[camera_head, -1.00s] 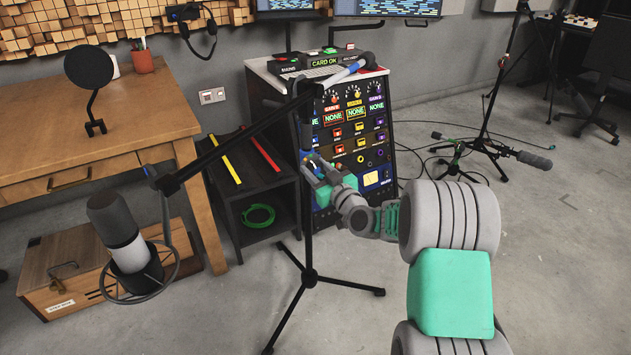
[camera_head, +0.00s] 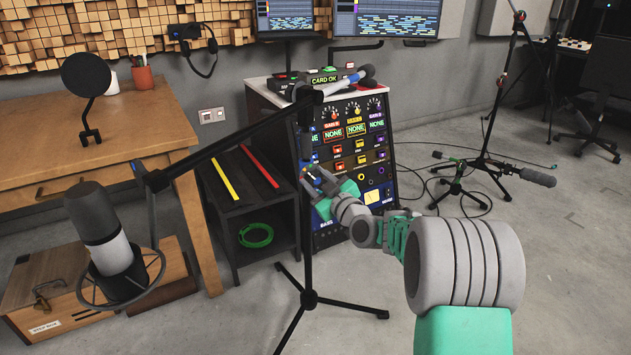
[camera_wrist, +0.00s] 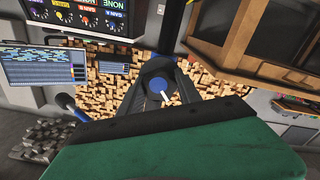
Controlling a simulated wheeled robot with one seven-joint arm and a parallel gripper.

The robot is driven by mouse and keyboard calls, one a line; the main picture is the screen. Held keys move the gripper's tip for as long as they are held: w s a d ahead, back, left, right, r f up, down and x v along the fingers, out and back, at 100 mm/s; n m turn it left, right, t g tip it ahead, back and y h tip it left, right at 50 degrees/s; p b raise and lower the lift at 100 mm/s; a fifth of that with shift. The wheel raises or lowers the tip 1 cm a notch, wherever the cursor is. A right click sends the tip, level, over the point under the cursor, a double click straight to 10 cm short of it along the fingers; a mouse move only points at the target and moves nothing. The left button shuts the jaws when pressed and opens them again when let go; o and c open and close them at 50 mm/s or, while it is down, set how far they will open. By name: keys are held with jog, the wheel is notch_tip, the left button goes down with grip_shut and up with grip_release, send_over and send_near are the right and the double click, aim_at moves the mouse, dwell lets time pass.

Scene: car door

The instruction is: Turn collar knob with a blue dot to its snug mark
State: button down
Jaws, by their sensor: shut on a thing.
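The black microphone stand (camera_head: 306,240) stands upright on tripod legs in front of the rack. Its collar is partly covered by my gripper (camera_head: 314,180), which is shut on a small part with blue on it at the upright. I take this part to be the collar knob (camera_head: 309,171); its dot and snug mark are too small to tell in the head view. In the wrist view, a dark round part with blue and a white pointer (camera_wrist: 160,88) shows on the stand, beyond my green gripper body.
A boom (camera_head: 225,142) crosses the stand and carries a large microphone (camera_head: 105,235) at lower left. The rack (camera_head: 360,135) stands close behind my gripper. A wooden desk (camera_head: 90,150) is left, another stand (camera_head: 487,125) right. Floor is clear at front right.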

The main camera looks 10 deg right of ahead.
jog(key=c, duration=0.8)
grip_release()
jog(key=shift+c, duration=0.2)
jog(key=shift+s, duration=0.1)
jog(key=p+v, duration=0.1)
jog(key=v, duration=0.6)
jog(key=shift+s, duration=0.3)
jog(key=shift+r, duration=0.1)
